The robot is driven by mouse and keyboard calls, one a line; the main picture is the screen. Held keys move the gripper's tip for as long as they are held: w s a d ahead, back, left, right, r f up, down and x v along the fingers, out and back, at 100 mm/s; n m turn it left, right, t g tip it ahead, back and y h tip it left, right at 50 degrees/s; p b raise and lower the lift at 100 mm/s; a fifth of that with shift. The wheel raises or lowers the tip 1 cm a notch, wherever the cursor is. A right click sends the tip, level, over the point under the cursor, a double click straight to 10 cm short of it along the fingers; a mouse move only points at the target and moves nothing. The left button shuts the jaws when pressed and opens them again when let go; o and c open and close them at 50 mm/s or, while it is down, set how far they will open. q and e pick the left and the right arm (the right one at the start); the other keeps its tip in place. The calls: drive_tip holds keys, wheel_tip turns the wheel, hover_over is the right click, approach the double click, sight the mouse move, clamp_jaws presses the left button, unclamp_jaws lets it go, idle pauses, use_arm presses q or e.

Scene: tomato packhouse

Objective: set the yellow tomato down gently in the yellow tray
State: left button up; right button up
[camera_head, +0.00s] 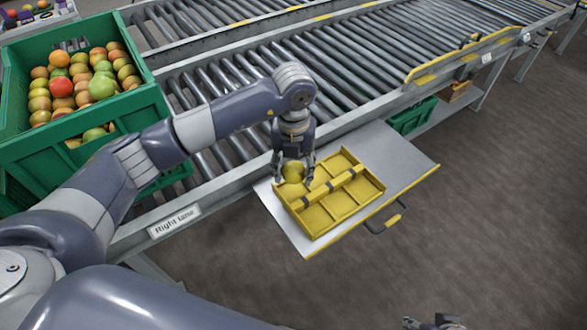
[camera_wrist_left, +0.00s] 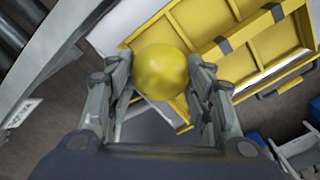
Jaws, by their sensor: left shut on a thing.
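The yellow tomato (camera_head: 293,171) is held between the fingers of my left gripper (camera_head: 293,178), which points down. In the left wrist view the tomato (camera_wrist_left: 161,72) sits between both fingers (camera_wrist_left: 161,88). The yellow tray (camera_head: 316,217) has several compartments and a central bar with dark bands. In the head view the tomato overlaps the tray's back left corner. My right gripper (camera_head: 434,322) shows only partly at the bottom edge.
The tray lies on a pale shelf (camera_head: 408,165) with a handle (camera_head: 385,222), beside the roller conveyor (camera_head: 355,70). A green crate (camera_head: 130,112) of mixed tomatoes stands at the left. A small green bin (camera_head: 412,118) sits below the conveyor. A "Right lane" sign (camera_head: 175,221) is on the frame.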

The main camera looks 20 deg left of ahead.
use_arm(q)
drive_tip(key=shift+f, duration=0.65)
drive_tip(key=shift+f+b, duration=0.65)
drive_tip(key=shift+b, duration=0.1)
wheel_tip(320, 180, down, 2)
drive_tip(key=shift+b, duration=0.65)
drive_tip(key=shift+f, duration=0.25)
use_arm(e)
drive_tip(key=w+a+r+t, duration=0.1)
drive_tip(key=w+r+t, duration=0.1)
drive_tip(key=w, duration=0.3)
drive_tip(key=w+a+r+t+y, duration=0.1)
drive_tip(key=w+a+t, duration=0.1)
drive_tip(key=w, duration=0.4)
drive_tip(key=shift+a+r+t, duration=0.25)
drive_tip(key=shift+r+t, duration=0.1)
drive_tip(key=shift+t, duration=0.55)
use_arm(q)
drive_tip(key=o, duration=0.9)
drive_tip(key=shift+c, duration=0.2)
drive_tip(key=c, duration=0.3)
